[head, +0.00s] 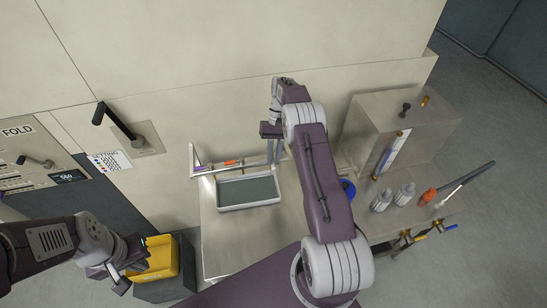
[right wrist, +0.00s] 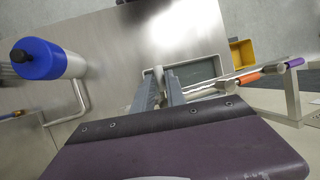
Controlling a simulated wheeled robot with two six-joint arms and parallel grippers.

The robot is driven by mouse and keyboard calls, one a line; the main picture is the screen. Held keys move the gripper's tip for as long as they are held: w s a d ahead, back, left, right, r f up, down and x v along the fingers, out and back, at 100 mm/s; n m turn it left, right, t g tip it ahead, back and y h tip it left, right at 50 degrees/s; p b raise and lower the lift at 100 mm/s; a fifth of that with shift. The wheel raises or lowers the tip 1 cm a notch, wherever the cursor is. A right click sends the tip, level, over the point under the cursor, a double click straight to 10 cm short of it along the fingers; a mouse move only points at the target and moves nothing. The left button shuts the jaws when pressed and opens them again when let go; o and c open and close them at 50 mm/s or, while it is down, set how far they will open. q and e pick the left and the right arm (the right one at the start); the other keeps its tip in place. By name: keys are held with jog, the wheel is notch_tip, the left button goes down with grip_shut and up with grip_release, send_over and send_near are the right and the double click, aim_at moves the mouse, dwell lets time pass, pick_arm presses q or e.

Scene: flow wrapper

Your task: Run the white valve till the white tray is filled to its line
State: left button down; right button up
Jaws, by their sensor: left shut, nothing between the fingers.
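The white tray (head: 221,208) is a shallow rectangle with a grey interior on the metal bench; I cannot make out its line or level. It also shows in the right wrist view (right wrist: 222,62). My right gripper (head: 274,155) points down at the tray's back right corner. In the right wrist view its fingers (right wrist: 165,92) are close together, beside a pale rounded part (right wrist: 158,74) that may be the white valve. I cannot tell whether they hold it. My left gripper (head: 126,275) is shut and empty, beside a yellow bin (head: 162,257).
A rail with orange (head: 231,162) and purple (head: 199,168) parts runs behind the tray. Right of my right arm are a blue-capped cylinder (right wrist: 44,58), white bottles (head: 404,194) and a metal box (head: 372,117). A black lever (head: 115,122) juts from the wall.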

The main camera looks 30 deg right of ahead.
jog(key=shift+o, duration=1)
jog(key=s+d+r+b, duration=0.5)
jog(key=s+r+b, duration=0.1)
jog(key=s+r, duration=0.4)
jog(key=shift+s+d+r, duration=0.25)
jog(key=shift+r, duration=0.3)
dwell(5.5)
